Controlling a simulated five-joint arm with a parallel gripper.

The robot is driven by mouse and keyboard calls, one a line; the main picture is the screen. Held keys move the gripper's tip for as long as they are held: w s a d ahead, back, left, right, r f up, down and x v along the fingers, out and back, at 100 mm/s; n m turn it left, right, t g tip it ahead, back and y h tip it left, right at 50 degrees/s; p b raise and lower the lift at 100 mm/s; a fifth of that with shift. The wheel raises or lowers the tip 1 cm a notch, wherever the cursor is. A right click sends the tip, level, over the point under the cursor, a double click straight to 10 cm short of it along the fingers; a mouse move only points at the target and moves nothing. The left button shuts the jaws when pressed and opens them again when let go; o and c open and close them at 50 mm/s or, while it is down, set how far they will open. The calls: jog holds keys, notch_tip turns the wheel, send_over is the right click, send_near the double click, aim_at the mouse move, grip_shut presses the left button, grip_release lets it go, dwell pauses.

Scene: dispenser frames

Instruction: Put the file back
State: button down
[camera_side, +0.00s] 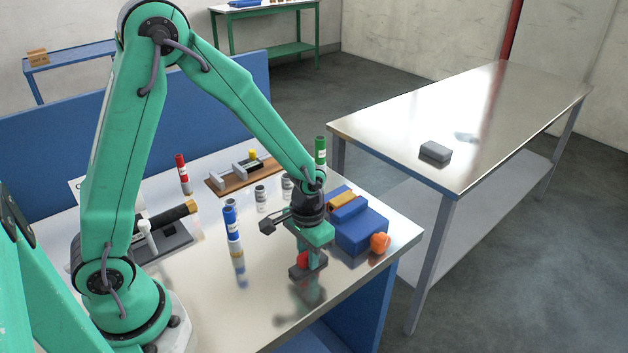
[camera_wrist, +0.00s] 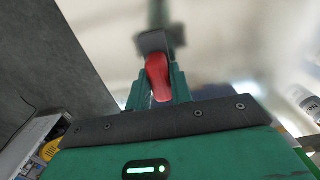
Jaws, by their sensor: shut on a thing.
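My gripper (camera_side: 309,261) points down near the front edge of the metal table and is shut on a red-handled tool (camera_side: 302,259) with a dark grey part. In the wrist view the red handle (camera_wrist: 158,76) is between the two green fingers, with the grey part beyond it. The tool is low over the tabletop, and a small gap seems to show above its reflection. Its full shape is partly hidden by the fingers, so I cannot tell for certain that it is the file.
A blue box (camera_side: 361,231) with yellow parts and an orange lump (camera_side: 380,243) stand right of my gripper. The front tabletop is clear.

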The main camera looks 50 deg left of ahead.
aim_at(305, 252)
jog(key=shift+f, duration=0.1)
jog(key=c, duration=1.3)
grip_release()
jog(key=shift+o, duration=0.2)
jog(key=shift+r, duration=0.2)
notch_tip(305, 252, up, 12)
jog(key=s+a+r+t, duration=0.2)
jog(key=s+r, duration=0.3)
jog(key=s, duration=0.1)
jog(key=s+a+r+t, duration=0.3)
jog(key=s+r, duration=0.3)
jog(key=shift+s+a+t, duration=0.25)
jog(key=shift+s+t, duration=0.05)
